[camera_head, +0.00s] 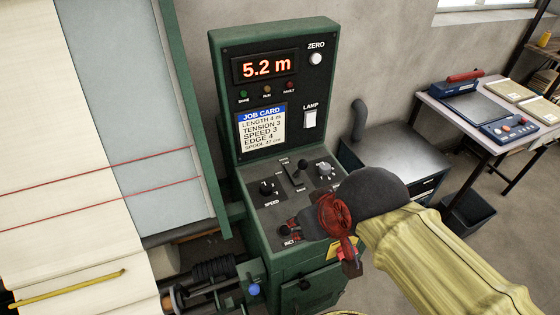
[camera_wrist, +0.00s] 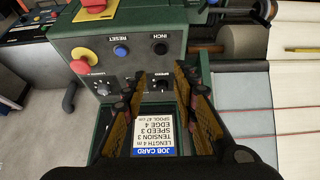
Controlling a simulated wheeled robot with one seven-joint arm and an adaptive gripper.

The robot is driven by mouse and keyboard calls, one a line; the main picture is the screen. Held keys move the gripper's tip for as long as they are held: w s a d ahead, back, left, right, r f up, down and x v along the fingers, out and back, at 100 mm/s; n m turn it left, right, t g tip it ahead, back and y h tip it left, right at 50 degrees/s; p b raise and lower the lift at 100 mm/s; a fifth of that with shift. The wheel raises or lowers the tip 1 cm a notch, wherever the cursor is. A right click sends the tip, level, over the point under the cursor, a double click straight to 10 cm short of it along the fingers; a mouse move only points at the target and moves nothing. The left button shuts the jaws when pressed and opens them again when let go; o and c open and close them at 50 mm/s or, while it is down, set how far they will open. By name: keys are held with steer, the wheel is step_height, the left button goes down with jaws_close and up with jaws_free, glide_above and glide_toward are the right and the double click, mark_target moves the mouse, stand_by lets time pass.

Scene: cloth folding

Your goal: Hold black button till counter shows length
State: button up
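The counter (camera_head: 268,66) reads 5.2 m in orange digits. Below it, the job card (camera_head: 262,126) reads length 4 m; it also shows upside down in the wrist view (camera_wrist: 162,125). I see no finger on the black button. In the head view my gripper (camera_head: 318,246) covers the panel's front right corner.
A blue RESET button (camera_wrist: 121,51) and a red and yellow stop button (camera_wrist: 83,62) sit beside the black one. A speed knob (camera_head: 266,188) and a lever (camera_head: 297,174) stand on the panel. Cream and grey cloth (camera_head: 75,190) runs at the left.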

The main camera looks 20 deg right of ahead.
steer(key=shift+c, duration=1.3)
steer(key=c, duration=0.4)
jaws_close()
